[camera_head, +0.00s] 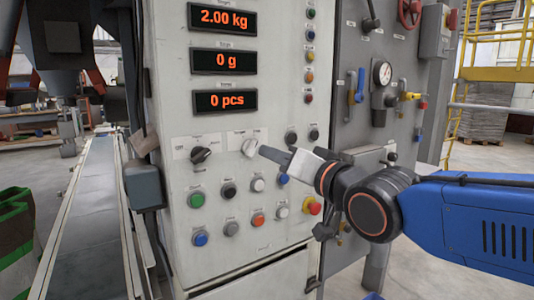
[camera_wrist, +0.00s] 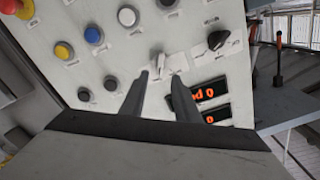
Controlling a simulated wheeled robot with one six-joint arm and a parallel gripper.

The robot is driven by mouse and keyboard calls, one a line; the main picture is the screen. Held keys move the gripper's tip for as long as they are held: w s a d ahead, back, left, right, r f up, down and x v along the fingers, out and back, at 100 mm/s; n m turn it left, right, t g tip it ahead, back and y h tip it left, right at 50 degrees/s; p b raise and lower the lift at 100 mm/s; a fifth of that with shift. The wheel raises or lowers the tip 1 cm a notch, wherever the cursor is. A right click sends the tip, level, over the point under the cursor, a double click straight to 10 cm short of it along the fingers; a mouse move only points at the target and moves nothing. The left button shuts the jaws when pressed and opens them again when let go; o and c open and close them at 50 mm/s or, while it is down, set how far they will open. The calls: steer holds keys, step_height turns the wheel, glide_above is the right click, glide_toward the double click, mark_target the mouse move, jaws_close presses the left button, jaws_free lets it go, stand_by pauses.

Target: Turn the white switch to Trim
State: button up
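The white switch (camera_head: 249,147) is a rotary knob on the light grey control panel, below the number displays and right of a black rotary knob (camera_head: 201,154). Its labels are too small to read. In the wrist view the white switch (camera_wrist: 158,64) shows just beyond my fingertips, roughly between them. My gripper (camera_head: 264,151) comes in from the right, with its tip close to the switch's right side in the head view. In the wrist view my gripper (camera_wrist: 160,80) has its two fingers apart with nothing held. I cannot tell whether a finger touches the switch.
Several coloured push buttons, including a green one (camera_head: 196,200), sit below the switch. A red and yellow emergency stop (camera_head: 313,207) is at the lower right. Three displays above read 2.00 kg, 0 g and 0 pcs (camera_head: 226,102). A conveyor (camera_head: 88,215) runs along the left.

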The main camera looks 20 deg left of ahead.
steer(key=v, duration=1)
